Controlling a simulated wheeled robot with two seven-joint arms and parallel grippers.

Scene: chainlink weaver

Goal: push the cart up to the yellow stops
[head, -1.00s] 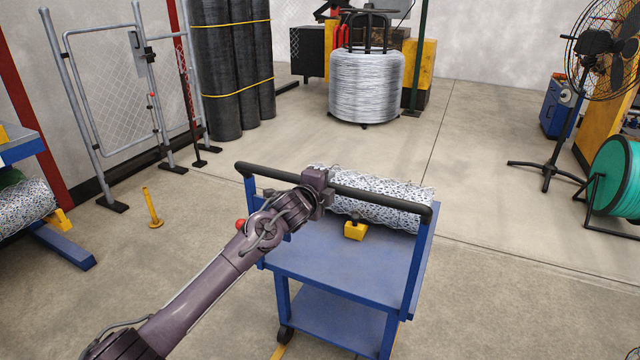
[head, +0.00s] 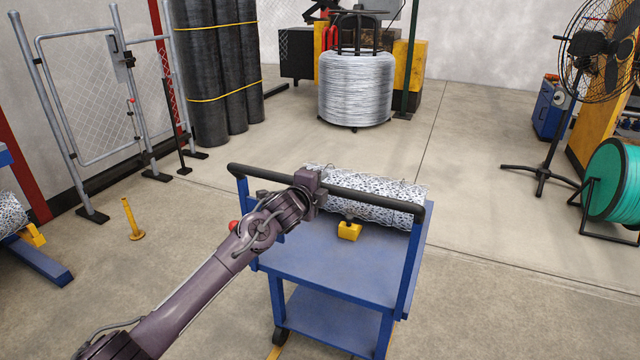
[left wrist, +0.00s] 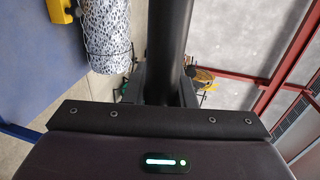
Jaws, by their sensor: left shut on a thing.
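The blue cart (head: 325,262) stands upright in front of me in the head view, with a black push bar (head: 375,197) across its near top. My left gripper (head: 316,188) is shut on the push bar, left of its middle. In the left wrist view the bar (left wrist: 168,40) runs between my fingers. A roll of chain-link mesh (head: 385,200) and a small yellow block (head: 349,231) are on the cart's top deck. A short yellow post (head: 132,220) with a round base stands on the floor to the left; I cannot tell if it is a stop. My right gripper is not in view.
A wire coil (head: 355,90) stands ahead at the back. A mesh gate frame (head: 85,100) and dark rolls (head: 215,80) are at the left. A fan (head: 545,160) and a green reel (head: 612,178) are at the right. Floor beyond the cart is open.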

